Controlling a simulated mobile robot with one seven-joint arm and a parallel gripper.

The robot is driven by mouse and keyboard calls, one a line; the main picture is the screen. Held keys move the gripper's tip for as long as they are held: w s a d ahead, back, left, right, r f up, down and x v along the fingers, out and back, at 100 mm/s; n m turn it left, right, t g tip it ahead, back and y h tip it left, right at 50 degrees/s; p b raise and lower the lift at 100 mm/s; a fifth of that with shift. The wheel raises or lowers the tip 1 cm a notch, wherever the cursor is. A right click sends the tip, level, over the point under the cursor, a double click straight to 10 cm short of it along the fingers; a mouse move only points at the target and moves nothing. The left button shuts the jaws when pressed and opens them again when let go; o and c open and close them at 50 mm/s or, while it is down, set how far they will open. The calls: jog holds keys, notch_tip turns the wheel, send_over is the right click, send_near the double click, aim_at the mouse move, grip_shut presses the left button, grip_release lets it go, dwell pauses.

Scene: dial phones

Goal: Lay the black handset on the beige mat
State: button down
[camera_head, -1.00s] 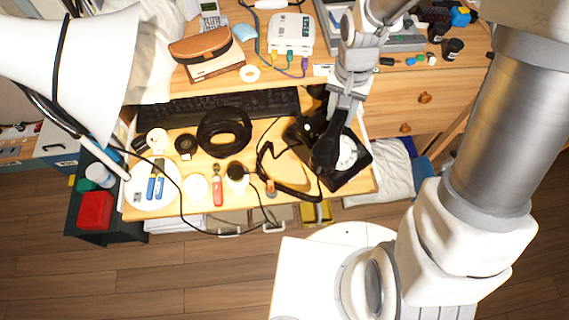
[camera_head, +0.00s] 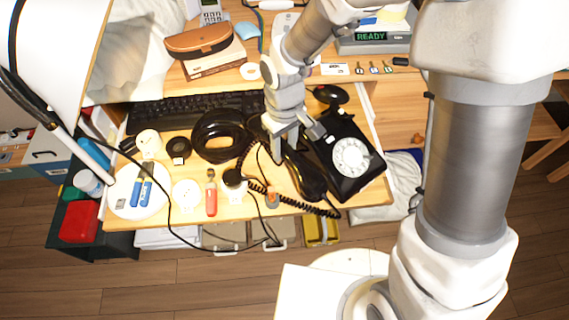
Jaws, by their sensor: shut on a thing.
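The black handset (camera_head: 306,178) is held in my gripper (camera_head: 289,143), which is shut on its upper part. The handset slants down to the right, left of the phone body, over the front of the desk. I cannot tell whether it touches the desk. The black phone (camera_head: 372,180) with its white dial (camera_head: 351,157) stands to the right of the handset. A coiled black cord (camera_head: 296,204) runs below the handset. I cannot make out a beige mat; the gripper and handset hide part of the desktop.
A black cable coil (camera_head: 222,136) and a keyboard (camera_head: 170,107) lie left of my gripper. A red-handled tool (camera_head: 212,198) and a white disc (camera_head: 186,193) lie near the front edge. A black mouse (camera_head: 331,94) sits behind the phone. A lamp (camera_head: 55,60) stands at far left.

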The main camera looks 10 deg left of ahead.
aim_at(285, 147)
jog(key=shift+f+b, duration=0.75)
jog(key=shift+f, duration=1.75)
jog(key=shift+f, duration=0.15)
jog(key=c, duration=0.5)
grip_release()
notch_tip(285, 147, up, 12)
jog(key=p, duration=0.4)
jog(key=shift+d+r, duration=0.1)
jog(key=shift+r, duration=0.15)
